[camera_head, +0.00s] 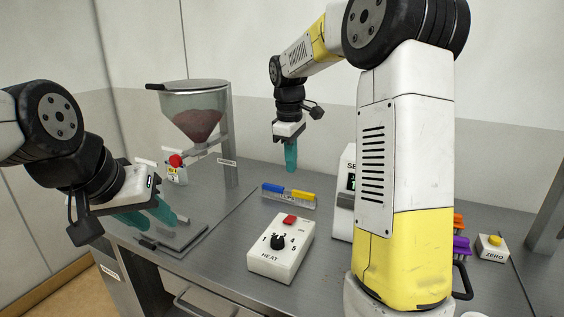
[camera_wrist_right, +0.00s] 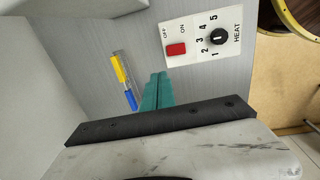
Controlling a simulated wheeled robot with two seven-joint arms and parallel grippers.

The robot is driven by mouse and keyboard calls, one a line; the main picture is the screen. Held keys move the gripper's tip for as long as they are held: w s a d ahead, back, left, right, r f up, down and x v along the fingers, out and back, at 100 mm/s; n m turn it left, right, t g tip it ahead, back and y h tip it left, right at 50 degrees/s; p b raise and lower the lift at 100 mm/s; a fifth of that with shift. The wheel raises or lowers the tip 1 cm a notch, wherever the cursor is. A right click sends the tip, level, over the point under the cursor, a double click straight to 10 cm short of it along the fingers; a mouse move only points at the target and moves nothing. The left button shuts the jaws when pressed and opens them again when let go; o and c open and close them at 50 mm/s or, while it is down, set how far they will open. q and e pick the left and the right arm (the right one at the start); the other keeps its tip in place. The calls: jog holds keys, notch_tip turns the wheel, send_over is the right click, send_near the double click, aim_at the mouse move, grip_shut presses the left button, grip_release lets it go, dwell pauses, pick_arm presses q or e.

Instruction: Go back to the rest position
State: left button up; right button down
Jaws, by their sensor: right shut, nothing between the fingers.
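My right gripper (camera_head: 291,168) hangs with its teal fingers pointing down above the bench, behind the heat control box in the head view. Its fingers are together with nothing between them, and they also show in the right wrist view (camera_wrist_right: 158,92). My left gripper (camera_head: 153,221) is at the left, low over the dark flat plate at the bench's front left. Its two teal fingers are apart and I see nothing between them. I cannot tell whether they touch the plate.
The heat box (camera_head: 281,248) has a black knob and red switch. A blue-and-yellow block strip (camera_head: 289,196) lies behind it. A hopper (camera_head: 194,112) with reddish contents stands at the back left. A zero button box (camera_head: 491,248) is at right. My right arm hides part of a white device (camera_head: 343,205).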

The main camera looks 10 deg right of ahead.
jog(key=shift+r, duration=0.15)
jog(key=s+r+m+t+y, duration=0.1)
jog(key=s+m, duration=0.4)
jog(key=s, duration=0.7)
jog(key=s+r+m+t+y, duration=0.1)
jog(key=s+m+t, duration=0.3)
jog(key=s, duration=0.9)
jog(key=shift+s+a+r+m+y, duration=0.2)
jog(key=shift+a+r+m+y, duration=0.25)
jog(key=shift+m, duration=0.35)
jog(key=shift+d, duration=0.15)
